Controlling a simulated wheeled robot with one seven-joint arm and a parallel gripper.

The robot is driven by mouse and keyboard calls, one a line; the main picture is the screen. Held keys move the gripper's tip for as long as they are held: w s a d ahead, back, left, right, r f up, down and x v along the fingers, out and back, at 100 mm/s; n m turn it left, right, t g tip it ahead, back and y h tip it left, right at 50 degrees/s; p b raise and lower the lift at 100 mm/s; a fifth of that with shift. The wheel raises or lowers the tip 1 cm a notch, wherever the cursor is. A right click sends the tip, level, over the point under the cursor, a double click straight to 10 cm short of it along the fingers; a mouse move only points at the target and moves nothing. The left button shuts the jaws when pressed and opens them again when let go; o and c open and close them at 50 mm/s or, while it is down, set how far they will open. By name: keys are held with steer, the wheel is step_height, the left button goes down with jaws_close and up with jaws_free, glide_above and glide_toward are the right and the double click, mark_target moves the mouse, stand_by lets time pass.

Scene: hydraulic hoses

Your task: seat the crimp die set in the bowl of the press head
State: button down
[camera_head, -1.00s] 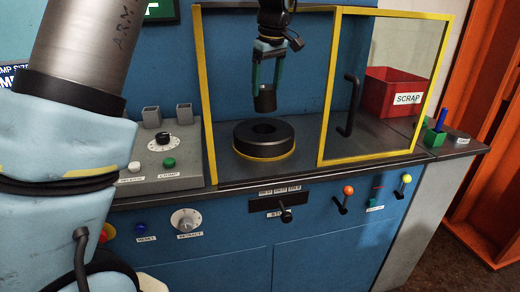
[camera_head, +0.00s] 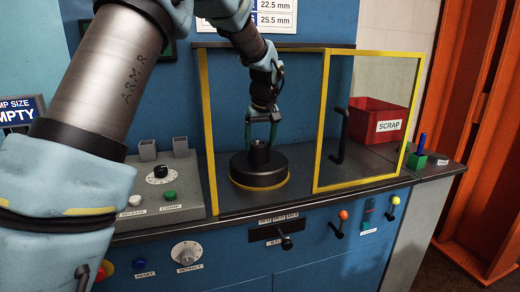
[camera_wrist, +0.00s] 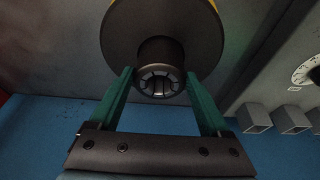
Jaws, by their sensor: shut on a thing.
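The crimp die set (camera_head: 259,152) is a small dark cylinder. It stands upright at the middle of the press head (camera_head: 259,174), a thick black ring with a yellow lower edge. The die set's upper part shows above the ring's top; its lower end is hidden, so I cannot tell how deep in the bowl it is. My gripper (camera_head: 260,139) is shut on the die set from above. In the wrist view the green fingers sit either side of the die set (camera_wrist: 160,80), whose segmented end faces the camera, with the press head (camera_wrist: 205,35) behind it.
A yellow-framed guard door (camera_head: 318,130) with a black handle (camera_head: 338,142) stands right of the press head. A red scrap bin (camera_head: 378,120) is behind it. A control panel (camera_head: 160,185) with two square holders is at left. A display (camera_head: 22,113) reads "EMPTY".

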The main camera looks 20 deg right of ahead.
mark_target(260, 150)
steer(key=shift+f, duration=1.3)
steer(key=shift+f, duration=0.1)
steer(key=shift+f, duration=0.15)
jaws_free()
steer(key=shift+r, duration=0.3)
steer(key=b+v, duration=0.1)
steer(key=v, duration=1)
steer(key=shift+r, duration=0.4)
steer(key=shift+s, duration=0.1)
